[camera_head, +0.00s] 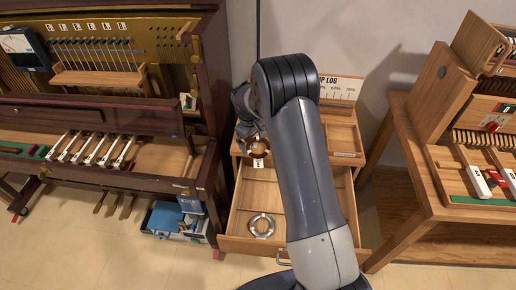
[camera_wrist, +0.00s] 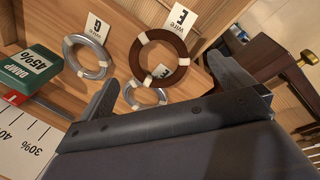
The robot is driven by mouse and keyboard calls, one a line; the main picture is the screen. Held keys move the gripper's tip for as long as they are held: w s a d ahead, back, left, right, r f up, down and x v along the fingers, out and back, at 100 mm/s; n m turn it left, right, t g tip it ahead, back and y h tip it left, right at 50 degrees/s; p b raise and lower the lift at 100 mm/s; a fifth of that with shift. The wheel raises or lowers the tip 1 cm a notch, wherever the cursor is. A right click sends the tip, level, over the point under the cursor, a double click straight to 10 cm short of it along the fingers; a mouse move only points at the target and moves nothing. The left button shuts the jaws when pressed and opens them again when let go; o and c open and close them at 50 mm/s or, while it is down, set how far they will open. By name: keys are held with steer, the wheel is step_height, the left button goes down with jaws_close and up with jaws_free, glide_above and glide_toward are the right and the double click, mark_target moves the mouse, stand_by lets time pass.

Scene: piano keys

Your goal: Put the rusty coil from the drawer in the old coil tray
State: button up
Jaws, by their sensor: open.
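The rusty coil (camera_wrist: 184,56) is a brown ring with pale wraps, lying on wood just beyond my gripper in the wrist view. In the head view the brown coil (camera_head: 258,148) shows at the left of the cabinet top, behind the open drawer (camera_head: 236,243). My gripper (camera_wrist: 163,72) is open, its fingers apart with nothing clearly held between them. A small silver coil (camera_wrist: 147,106) shows between the fingers, partly hidden. I cannot tell which compartment is the old coil tray.
A silver coil (camera_head: 262,225) lies in the drawer. A green damp gauge (camera_wrist: 28,70) and a scale card (camera_head: 340,88) are close by. A piano (camera_head: 95,115) stands left, a wooden bench (camera_head: 425,200) right.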

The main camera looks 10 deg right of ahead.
mark_target(259, 150)
steer(key=shift+w+p+x, duration=0.2)
steer(key=shift+p+x, duration=0.35)
steer(key=shift+x, duration=0.9)
steer(key=shift+w+p+x, duration=0.15)
steer(key=shift+p+x, duration=0.35)
steer(key=shift+x, duration=0.95)
steer(key=shift+r, duration=0.1)
steer(key=shift+c, duration=0.2)
steer(key=c, duration=1)
steer(key=shift+r, duration=0.15)
